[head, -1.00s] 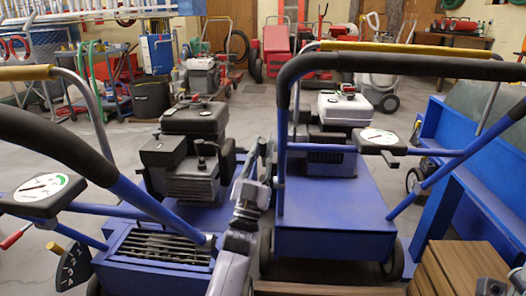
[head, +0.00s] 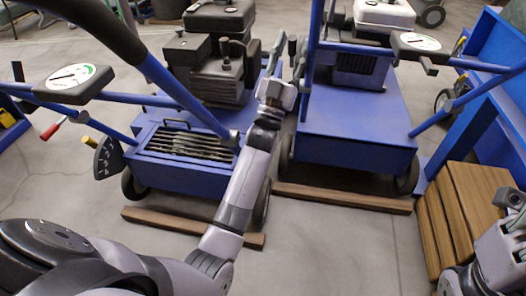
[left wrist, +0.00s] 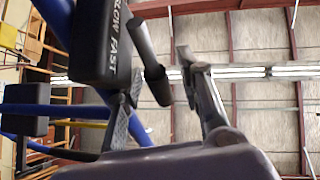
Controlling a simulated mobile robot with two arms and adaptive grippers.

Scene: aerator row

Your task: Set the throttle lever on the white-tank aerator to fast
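The white-tank aerator (head: 345,132) stands right of centre in the head view, its white tank (head: 385,12) at the top. Its throttle box (head: 418,41) has a pale dial on top, with a dark lever (head: 430,69) under it. My left gripper (head: 285,47) is between the two aerators, apart from that box in the head view. In the left wrist view its fingers (left wrist: 160,85) are spread. A black box (left wrist: 101,40) lettered FAST and a dark rod (left wrist: 150,62) show close by; I cannot tell whether the rod lies between the fingers. My right gripper (head: 512,203) is at the right edge, its state unclear.
A dark-engined aerator (head: 165,175) stands at left with its own dial box (head: 72,83). Wooden strips (head: 345,198) lie on the floor in front of the machines. A wooden-slatted object (head: 450,220) and a blue frame (head: 497,140) are at right. Open floor shows at front centre.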

